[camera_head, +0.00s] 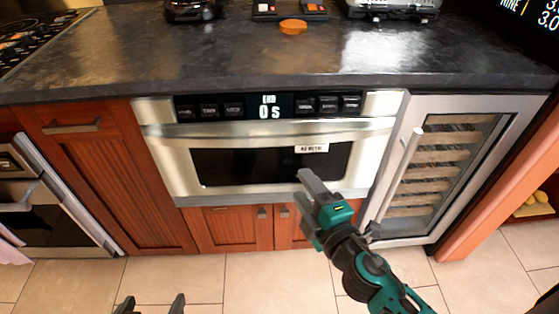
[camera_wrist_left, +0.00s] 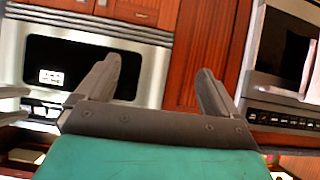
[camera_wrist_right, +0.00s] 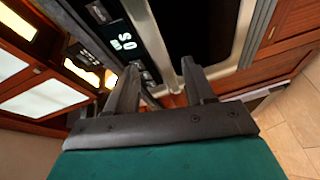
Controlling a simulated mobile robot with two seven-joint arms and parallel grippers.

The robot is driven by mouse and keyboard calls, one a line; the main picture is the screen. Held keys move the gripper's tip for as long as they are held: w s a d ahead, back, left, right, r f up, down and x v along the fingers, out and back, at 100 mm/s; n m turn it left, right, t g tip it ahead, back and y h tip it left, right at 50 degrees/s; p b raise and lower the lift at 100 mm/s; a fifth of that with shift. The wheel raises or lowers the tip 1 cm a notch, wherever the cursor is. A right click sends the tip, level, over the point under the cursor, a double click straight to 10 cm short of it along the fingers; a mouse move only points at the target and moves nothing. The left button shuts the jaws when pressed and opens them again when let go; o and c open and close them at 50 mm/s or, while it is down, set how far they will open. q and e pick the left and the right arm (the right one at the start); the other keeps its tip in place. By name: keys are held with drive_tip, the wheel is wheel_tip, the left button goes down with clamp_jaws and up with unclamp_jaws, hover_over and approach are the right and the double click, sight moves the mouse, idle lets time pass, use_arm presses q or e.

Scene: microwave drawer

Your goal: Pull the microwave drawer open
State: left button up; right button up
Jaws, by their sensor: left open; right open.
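The microwave drawer (camera_head: 365,150) is a steel front with a dark window, set under the counter. It looks closed. Its steel handle bar (camera_head: 240,131) runs across the top of the front, below a black panel reading "End 0s". My right gripper (camera_head: 308,182) is open and empty, in front of the window's lower part in the head view. In the right wrist view, the handle bar (camera_wrist_right: 149,40) runs toward the space between the fingertips; contact cannot be told. My left gripper (camera_head: 150,303) is open and empty, low at the bottom edge. The drawer front (camera_wrist_left: 120,65) shows tilted in the left wrist view.
A wine cooler (camera_head: 480,170) with an upright handle stands right of the drawer, and a wooden cabinet (camera_head: 110,180) stands left. An oven (camera_head: 50,215) is at far left. The dark counter (camera_head: 200,60) juts above. The tiled floor (camera_head: 250,280) in front is clear.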

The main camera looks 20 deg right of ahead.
drive_tip(key=n, duration=0.2)
drive_tip(key=p, duration=0.2)
approach(272, 142)
drive_tip(key=shift+t+y, duration=0.3)
drive_tip(key=shift+y, duration=0.1)
drive_tip(key=w, duration=0.6)
drive_tip(key=shift+w+a+f, duration=0.25)
drive_tip(key=shift+w+f, duration=0.1)
drive_tip(key=shift+w, duration=0.05)
drive_tip(key=shift+w+a, duration=0.1)
drive_tip(key=shift+w, duration=0.55)
clamp_jaws()
